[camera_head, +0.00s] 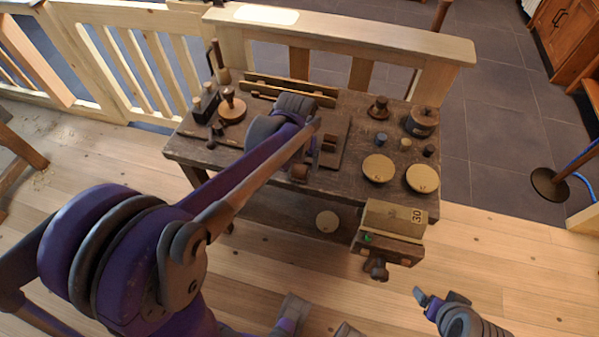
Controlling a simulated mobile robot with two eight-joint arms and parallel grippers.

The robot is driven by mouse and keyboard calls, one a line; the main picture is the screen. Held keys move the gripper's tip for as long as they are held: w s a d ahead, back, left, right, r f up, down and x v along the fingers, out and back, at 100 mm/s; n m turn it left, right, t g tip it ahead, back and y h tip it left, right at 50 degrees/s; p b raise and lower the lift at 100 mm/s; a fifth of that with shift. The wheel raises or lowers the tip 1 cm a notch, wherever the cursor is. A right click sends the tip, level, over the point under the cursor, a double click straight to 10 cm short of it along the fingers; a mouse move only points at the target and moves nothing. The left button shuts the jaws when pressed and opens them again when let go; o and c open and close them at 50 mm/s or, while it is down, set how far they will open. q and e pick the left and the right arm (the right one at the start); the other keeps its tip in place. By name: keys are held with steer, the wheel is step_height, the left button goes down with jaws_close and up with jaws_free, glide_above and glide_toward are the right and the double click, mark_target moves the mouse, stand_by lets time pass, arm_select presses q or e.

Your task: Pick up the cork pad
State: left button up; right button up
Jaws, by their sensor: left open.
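Two flat, round tan discs that look like cork pads lie on the dark workbench's right half: one cork pad (378,168) and another disc (422,178) to its right. A smaller pale round disc (327,221) lies lower down, below the bench top's front edge. I cannot tell which one is the named pad. My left gripper (304,160) is over the middle of the bench, left of the discs and apart from them. It is open, and its fingers are partly hidden by my arm. My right gripper (440,299) is at the lower right, away from the bench.
The workbench (250,168) holds a turned wooden piece (232,105), a dark lidded pot (421,121), a small spool (378,107) and a slotted block (331,148). A wooden block marked 30 (395,220) sits at the front right above a vise. A wooden railing (340,38) stands behind.

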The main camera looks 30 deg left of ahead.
mark_target(299, 169)
arm_select(q)
step_height(299, 169, down, 2)
steer(key=shift+w+f, duration=0.1)
steer(key=shift+w, duration=0.05)
jaws_close()
stand_by(0.4)
step_height(299, 169, up, 10)
steer(key=p, duration=0.1)
stand_by(0.4)
